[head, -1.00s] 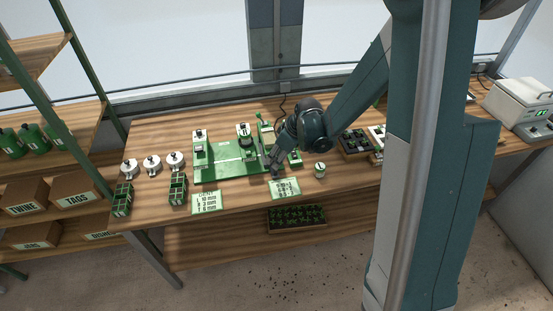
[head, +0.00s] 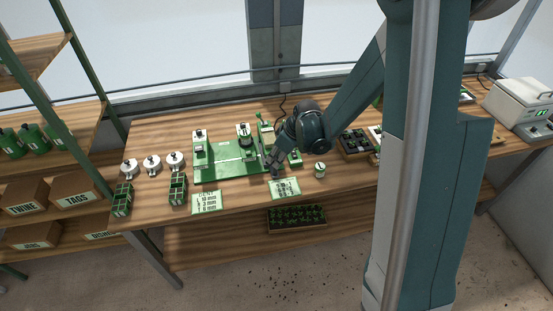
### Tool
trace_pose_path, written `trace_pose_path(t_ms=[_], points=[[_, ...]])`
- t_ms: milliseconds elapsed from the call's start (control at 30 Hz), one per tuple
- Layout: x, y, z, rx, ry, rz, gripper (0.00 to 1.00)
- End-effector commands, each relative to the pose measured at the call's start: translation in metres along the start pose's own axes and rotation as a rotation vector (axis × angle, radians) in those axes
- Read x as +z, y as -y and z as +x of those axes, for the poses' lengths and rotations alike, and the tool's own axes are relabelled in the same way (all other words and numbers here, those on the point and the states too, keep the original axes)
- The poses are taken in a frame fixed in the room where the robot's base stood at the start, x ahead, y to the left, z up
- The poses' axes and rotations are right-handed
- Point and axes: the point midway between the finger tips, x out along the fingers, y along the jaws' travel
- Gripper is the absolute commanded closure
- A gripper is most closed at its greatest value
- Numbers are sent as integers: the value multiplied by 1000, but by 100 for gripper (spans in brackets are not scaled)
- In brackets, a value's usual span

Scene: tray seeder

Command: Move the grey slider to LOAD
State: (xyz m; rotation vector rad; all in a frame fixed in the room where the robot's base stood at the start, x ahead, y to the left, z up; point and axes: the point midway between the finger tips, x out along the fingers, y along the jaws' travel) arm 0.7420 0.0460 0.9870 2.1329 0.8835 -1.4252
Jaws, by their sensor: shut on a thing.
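The green tray seeder (head: 225,172) stands in the middle of the wooden bench, with raised fittings along its back and left side. My gripper (head: 274,172) points down at the seeder's right front end. It is shut on a small part there, which I take to be the grey slider. The fingers hide most of that part, and its exact position along its track cannot be made out. No LOAD mark is readable at this size.
White round pieces (head: 152,162) and green seed boxes (head: 178,188) stand left of the seeder. Label cards (head: 206,203) lie in front. A small white jar (head: 320,170) stands just right of my gripper, with dark trays (head: 355,143) beyond it.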

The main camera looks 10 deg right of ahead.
Motion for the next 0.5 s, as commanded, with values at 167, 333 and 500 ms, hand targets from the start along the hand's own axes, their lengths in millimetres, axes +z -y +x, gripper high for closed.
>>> trace_pose_path(t_ms=[167,333,500], points=[[-5,6,3,-1,0,-1,100],[-17,20,9,-2,1,-3,100],[-36,41,18,-1,0,-4,100]])
